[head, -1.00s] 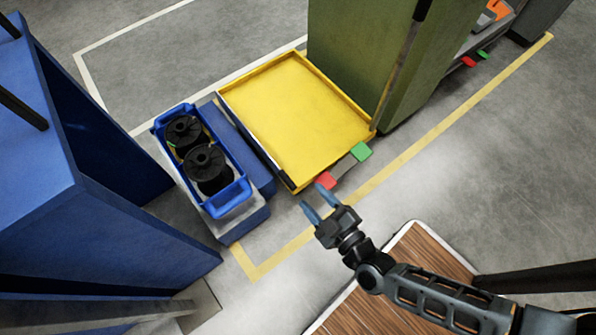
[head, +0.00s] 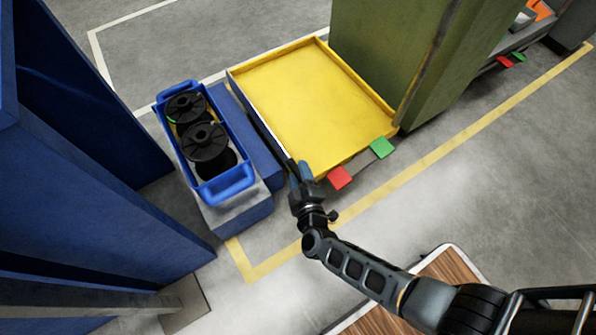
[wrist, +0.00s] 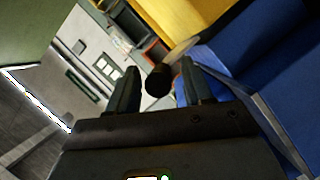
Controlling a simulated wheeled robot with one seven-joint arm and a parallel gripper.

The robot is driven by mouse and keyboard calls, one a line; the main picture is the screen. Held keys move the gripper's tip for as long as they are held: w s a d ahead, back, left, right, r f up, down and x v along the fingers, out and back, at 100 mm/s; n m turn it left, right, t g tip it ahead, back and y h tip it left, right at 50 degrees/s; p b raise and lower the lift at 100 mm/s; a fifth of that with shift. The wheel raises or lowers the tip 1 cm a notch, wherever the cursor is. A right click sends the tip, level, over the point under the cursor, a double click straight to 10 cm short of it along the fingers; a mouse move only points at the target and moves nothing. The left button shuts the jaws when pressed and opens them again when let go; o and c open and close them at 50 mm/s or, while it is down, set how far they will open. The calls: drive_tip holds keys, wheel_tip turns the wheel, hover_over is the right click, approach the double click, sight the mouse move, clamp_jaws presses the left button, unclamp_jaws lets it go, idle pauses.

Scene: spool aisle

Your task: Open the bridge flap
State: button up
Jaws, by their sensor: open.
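A yellow rimmed panel (head: 310,105) lies flat between the blue block and the green cabinet; I cannot tell for sure whether it is the bridge flap. A dark bar runs along its left edge, ending near my gripper. My gripper (head: 300,172) is at the panel's near left corner and hides part of it. In the wrist view my gripper (wrist: 160,88) is open, and a dark round-ended handle (wrist: 158,79) on a pale stem shows between its fingers. I see no finger closed on it. The yellow panel (wrist: 185,15) and blue surfaces lie beyond.
A blue bin (head: 218,186) with two black spools (head: 205,142) stands on a block left of the panel. Red (head: 340,178) and green (head: 382,147) tabs stick out at its near edge. A green cabinet (head: 400,50) stands right, a blue rack (head: 90,100) left. Floor in front is clear.

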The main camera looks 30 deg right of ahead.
drive_tip(key=shift+b+x, duration=0.4)
drive_tip(key=shift+x, duration=0.8)
clamp_jaws()
